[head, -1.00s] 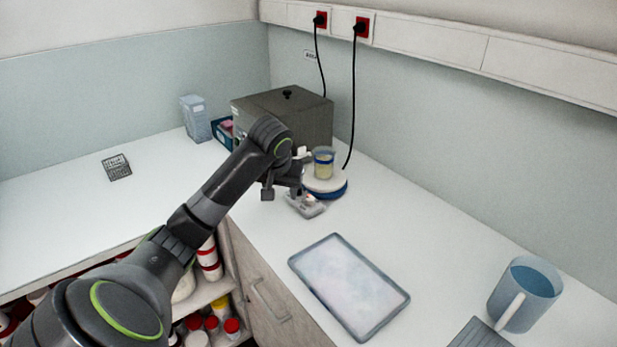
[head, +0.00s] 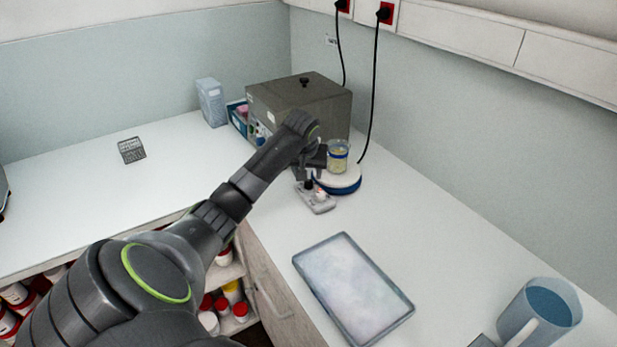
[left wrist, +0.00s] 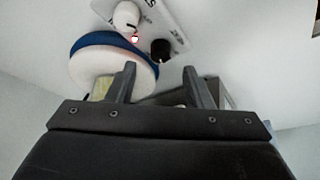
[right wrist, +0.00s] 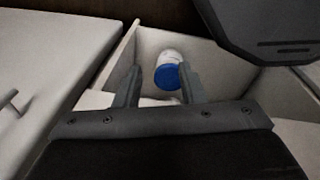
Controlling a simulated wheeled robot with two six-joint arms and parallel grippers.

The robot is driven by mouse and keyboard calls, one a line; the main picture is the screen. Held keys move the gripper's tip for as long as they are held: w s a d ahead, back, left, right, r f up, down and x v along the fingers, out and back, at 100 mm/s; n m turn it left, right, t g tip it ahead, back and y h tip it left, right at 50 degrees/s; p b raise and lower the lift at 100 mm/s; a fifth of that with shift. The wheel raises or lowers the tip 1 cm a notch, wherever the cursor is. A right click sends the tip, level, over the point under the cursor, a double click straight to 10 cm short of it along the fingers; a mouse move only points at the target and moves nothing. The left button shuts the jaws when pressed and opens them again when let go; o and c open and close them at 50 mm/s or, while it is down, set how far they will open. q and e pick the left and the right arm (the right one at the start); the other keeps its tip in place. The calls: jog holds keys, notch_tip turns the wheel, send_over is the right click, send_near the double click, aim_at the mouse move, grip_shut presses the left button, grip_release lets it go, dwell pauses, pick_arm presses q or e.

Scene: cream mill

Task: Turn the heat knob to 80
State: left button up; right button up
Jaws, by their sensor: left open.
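The hotplate (head: 340,182) has a white round top and a blue rim, with a grey control panel (head: 317,200) on its front. In the left wrist view the panel carries a white knob (left wrist: 126,15), a black knob (left wrist: 160,48) and a lit red lamp (left wrist: 134,37). I cannot tell which knob is for heat or read the scale. My left gripper (left wrist: 160,82) is open and empty; its fingers point toward the panel, apart from both knobs. In the head view my wrist hides part of the hotplate. My right gripper (right wrist: 155,85) is open, seen only in its wrist view.
A grey box (head: 310,98) stands behind, with a black cable nearby. A tray (head: 352,290) and blue jug (head: 540,310) stand at front right. A blue-capped container (right wrist: 168,76) shows in the right wrist view.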

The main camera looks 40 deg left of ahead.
aim_at(309, 181)
pick_arm(q)
jog(key=x, duration=0.3)
jog(key=shift+w+f, duration=0.15)
jog(key=shift+f, duration=0.15)
jog(key=shift+w+a+f, duration=0.1)
jog(key=shift+a+f, duration=0.05)
jog(key=shift+f, duration=0.35)
pick_arm(e)
jog(key=shift+s+r, duration=0.15)
jog(key=shift+s, duration=0.4)
pick_arm(q)
jog(key=shift+c, duration=0.5)
jog(key=c, duration=0.9)
pick_arm(e)
jog(key=shift+w+r, duration=0.1)
jog(key=shift+w, duration=0.1)
